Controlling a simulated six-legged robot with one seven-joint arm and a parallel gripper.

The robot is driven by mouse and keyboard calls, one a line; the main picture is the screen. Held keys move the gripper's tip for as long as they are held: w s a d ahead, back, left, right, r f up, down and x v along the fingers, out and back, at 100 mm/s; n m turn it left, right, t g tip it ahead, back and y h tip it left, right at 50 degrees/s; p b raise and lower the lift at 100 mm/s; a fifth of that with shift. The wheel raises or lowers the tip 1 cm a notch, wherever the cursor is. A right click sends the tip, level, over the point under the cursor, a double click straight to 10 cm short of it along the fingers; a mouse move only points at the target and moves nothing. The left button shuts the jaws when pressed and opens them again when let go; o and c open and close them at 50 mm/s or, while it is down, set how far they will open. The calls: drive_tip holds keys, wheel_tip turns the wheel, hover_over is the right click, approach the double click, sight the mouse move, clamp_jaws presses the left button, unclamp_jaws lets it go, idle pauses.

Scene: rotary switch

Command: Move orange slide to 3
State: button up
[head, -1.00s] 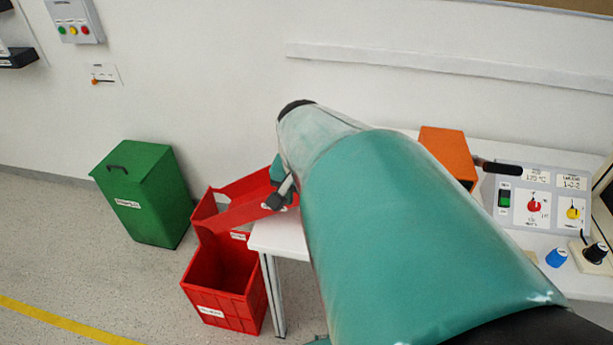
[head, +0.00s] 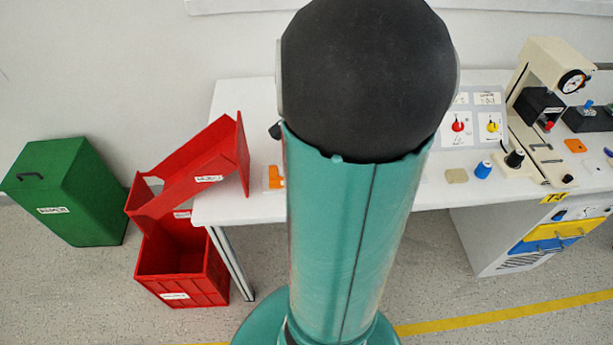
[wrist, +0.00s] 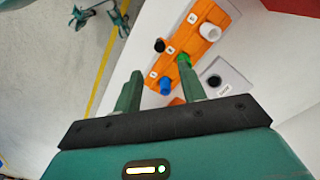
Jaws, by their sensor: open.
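My gripper (wrist: 160,70) is open and empty in the wrist view, its two green fingers apart. Beyond the fingertips lies an orange plate (wrist: 188,52) with a white, a blue, a green and a black round part and small labels. Whether a finger touches any part, I cannot tell. I see no slide with a numbered scale in either current view. In the head view, my gripper is hidden behind my arm. A small orange piece (head: 276,177) shows on the white table beside my arm; I cannot tell whether it belongs to the plate.
The white table (head: 240,207) holds a panel with red and yellow knobs (head: 478,125), a blue knob (head: 483,169) and a cream press (head: 548,80). Red bins (head: 183,262) and a green bin (head: 70,190) stand left. Open floor lies in front.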

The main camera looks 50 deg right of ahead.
wheel_tip(320, 180, down, 11)
drive_tip(key=shift+r, duration=0.2)
drive_tip(key=shift+s, duration=0.1)
clamp_jaws()
